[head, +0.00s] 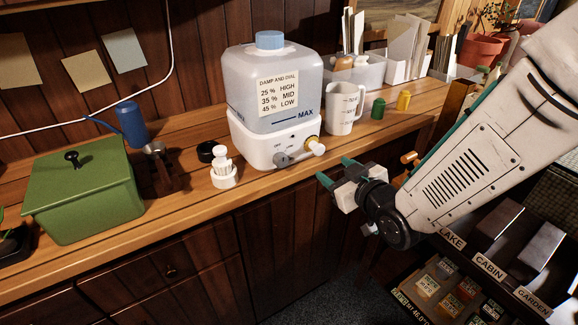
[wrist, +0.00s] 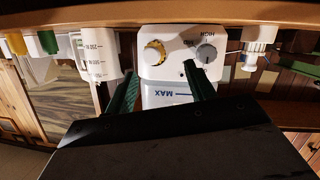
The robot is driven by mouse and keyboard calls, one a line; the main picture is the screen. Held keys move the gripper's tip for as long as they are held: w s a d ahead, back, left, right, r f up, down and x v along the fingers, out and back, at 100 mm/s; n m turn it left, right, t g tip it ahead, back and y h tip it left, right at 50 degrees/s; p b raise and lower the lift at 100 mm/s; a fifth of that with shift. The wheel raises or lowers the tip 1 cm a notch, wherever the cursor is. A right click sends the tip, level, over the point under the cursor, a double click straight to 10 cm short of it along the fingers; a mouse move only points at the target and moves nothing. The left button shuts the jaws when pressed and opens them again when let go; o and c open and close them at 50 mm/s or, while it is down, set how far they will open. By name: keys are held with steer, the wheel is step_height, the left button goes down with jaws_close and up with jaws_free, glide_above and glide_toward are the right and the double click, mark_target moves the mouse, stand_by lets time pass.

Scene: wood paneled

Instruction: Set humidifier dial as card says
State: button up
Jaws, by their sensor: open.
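The white humidifier (head: 272,95) stands on the wooden counter, with a translucent tank, a blue cap and a white base. My gripper (head: 337,171) is open and empty, in front of the counter, right of the humidifier base. Its green fingers show in the wrist view (wrist: 160,72), apart from the dial.
A measuring jug (head: 344,108) stands right of the humidifier, with green (head: 378,108) and yellow (head: 403,100) containers beyond. A white holder (head: 223,172), green box (head: 83,190) and blue cylinder (head: 132,125) stand left. Labelled bins (head: 490,262) are at lower right.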

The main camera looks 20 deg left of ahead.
mark_target(284, 163)
steer(key=s+a+f+n+y, duration=0.2)
steer(key=s+a+y, duration=0.2)
steer(key=a, duration=0.2)
steer(key=x, duration=0.7)
steer(key=shift+w+a, duration=0.15)
steer(key=shift+a, duration=0.05)
steer(key=c, duration=1)
